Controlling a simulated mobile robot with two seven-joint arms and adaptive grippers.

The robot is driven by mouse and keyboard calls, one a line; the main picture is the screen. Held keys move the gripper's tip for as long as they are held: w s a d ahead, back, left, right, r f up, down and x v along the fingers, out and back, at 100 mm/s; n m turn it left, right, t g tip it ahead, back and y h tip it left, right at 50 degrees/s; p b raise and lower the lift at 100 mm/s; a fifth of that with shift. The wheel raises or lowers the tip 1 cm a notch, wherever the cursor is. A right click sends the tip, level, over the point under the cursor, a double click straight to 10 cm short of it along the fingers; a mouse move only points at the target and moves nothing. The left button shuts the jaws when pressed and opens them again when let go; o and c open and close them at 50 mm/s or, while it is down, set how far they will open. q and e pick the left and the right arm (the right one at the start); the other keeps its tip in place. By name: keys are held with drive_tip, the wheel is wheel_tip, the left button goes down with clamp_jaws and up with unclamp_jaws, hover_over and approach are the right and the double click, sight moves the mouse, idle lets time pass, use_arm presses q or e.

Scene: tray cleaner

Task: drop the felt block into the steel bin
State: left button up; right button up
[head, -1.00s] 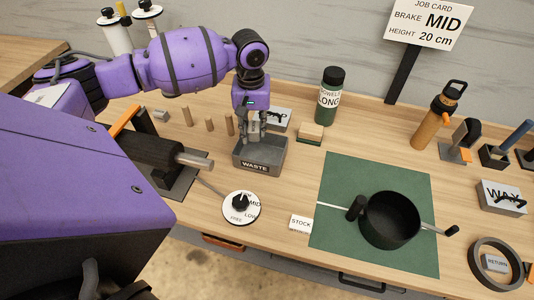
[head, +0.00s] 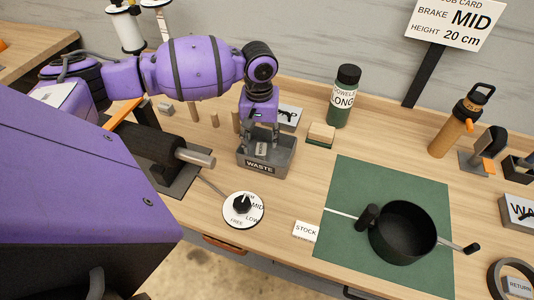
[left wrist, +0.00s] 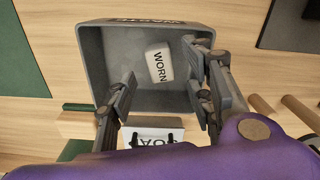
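The pale felt block (left wrist: 158,66), lettered WORN, lies inside the grey steel bin (left wrist: 92,70) in the left wrist view. The head view shows the block (head: 261,149) low in the bin (head: 283,164), whose front is labelled WASTE. My left gripper (head: 262,132) is over the bin, pointing down. In the left wrist view its fingers (left wrist: 162,98) are spread wide with nothing between them, apart from the block. My right gripper is not in view.
A wood block with a green base (head: 321,134) and a green bottle (head: 344,97) stand right of the bin. A dial (head: 243,210) is in front. A green mat (head: 345,180) carries a black round pot (head: 402,232). Several wooden pegs stand left of the bin.

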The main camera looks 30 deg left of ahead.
use_arm(q)
wheel_tip(320, 180, up, 12)
idle(0.6)
idle(0.5)
